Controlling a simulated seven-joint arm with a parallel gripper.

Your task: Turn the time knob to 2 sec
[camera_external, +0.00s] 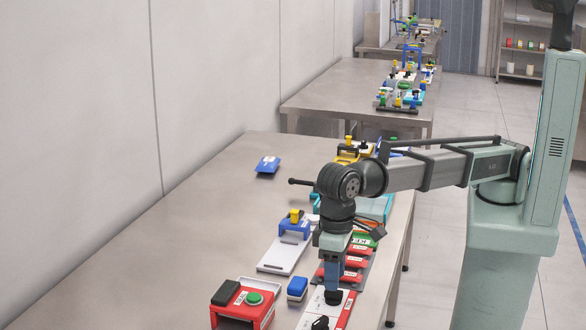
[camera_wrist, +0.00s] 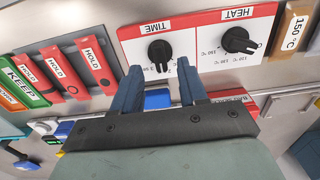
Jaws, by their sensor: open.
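The time knob (camera_wrist: 160,52) is a black knob on a white panel (camera_wrist: 128,46) with a red "TIME" header, upside down in the wrist view. Its narrow grip seems to point toward the bottom of the picture; the small scale marks around it are too small to read. My gripper (camera_wrist: 158,75) is open, its blue fingers on either side of the knob's near side, with nothing held between them. Whether they touch the knob cannot be told. In the external view my gripper (camera_external: 333,292) points straight down over the panels at the table's front.
The heat knob (camera_wrist: 238,40) is right beside the time knob, close to the right finger. Red "HOLD" blocks (camera_wrist: 65,72) and a green "KEEP" block (camera_wrist: 24,82) lie to the left. A red box with a green button (camera_external: 254,298) stands nearby. The table's left side is bare.

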